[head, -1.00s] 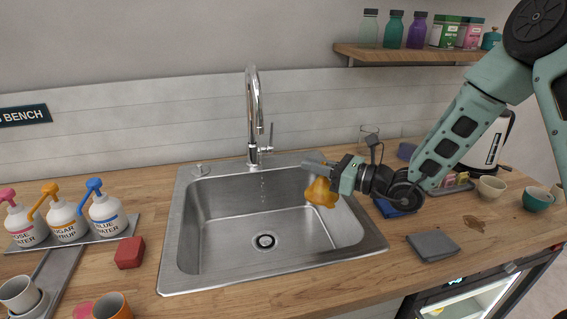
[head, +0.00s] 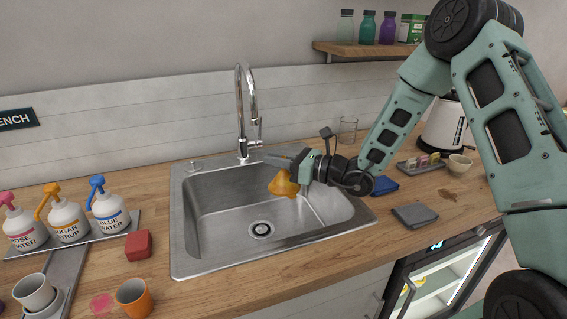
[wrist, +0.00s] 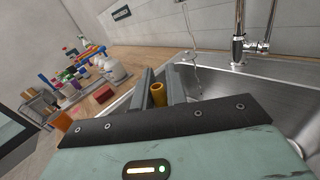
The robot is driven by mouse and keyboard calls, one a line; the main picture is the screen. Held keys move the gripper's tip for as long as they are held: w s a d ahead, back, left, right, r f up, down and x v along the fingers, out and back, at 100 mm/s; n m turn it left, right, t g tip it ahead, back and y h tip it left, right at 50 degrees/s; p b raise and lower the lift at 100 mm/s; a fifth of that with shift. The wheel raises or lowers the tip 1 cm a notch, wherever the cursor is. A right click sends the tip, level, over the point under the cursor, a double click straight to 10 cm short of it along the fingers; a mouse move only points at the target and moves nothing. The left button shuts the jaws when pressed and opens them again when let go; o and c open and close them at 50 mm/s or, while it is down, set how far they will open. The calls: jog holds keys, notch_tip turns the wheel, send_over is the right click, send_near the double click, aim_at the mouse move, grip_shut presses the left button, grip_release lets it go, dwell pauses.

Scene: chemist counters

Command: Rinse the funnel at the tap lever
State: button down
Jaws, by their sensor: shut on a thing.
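My gripper (head: 281,164) is shut on the orange-yellow funnel (head: 283,185) and holds it in the air over the right part of the sink basin. In the wrist view the funnel (wrist: 158,94) shows as an orange tube between the two grey fingers. The chrome tap (head: 241,110) stands behind the basin, with its spout arching forward. The tap lever (head: 259,132) is on its right side and is apart from my gripper. In the wrist view a thin water stream (wrist: 190,45) falls just right of the fingers. I cannot tell whether it touches the funnel.
The steel sink (head: 190,268) is empty around the drain (head: 260,230). Pump bottles (head: 66,221), a red block (head: 138,245) and an orange cup (head: 134,297) are on the left.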

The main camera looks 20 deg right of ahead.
jog(key=w+a+f+b, duration=0.2)
jog(key=w+a, duration=0.2)
jog(key=w, duration=0.4)
jog(key=shift+w, duration=0.25)
dwell(0.4)
jog(key=shift+w+d, duration=0.1)
jog(key=shift+d, duration=0.05)
dwell(0.3)
jog(key=shift+w+d, duration=0.15)
jog(key=shift+d, duration=0.2)
jog(key=shift+a, duration=0.15)
jog(key=shift+s+a+b, duration=0.25)
jog(key=shift+a+b, duration=0.1)
jog(key=shift+a, duration=0.05)
jog(key=shift+s+d, duration=0.6)
jog(key=shift+s, duration=0.6)
jog(key=shift+s+d, duration=0.55)
jog(key=shift+s, duration=0.7)
jog(key=shift+s+d, duration=0.6)
jog(key=shift+s, duration=0.6)
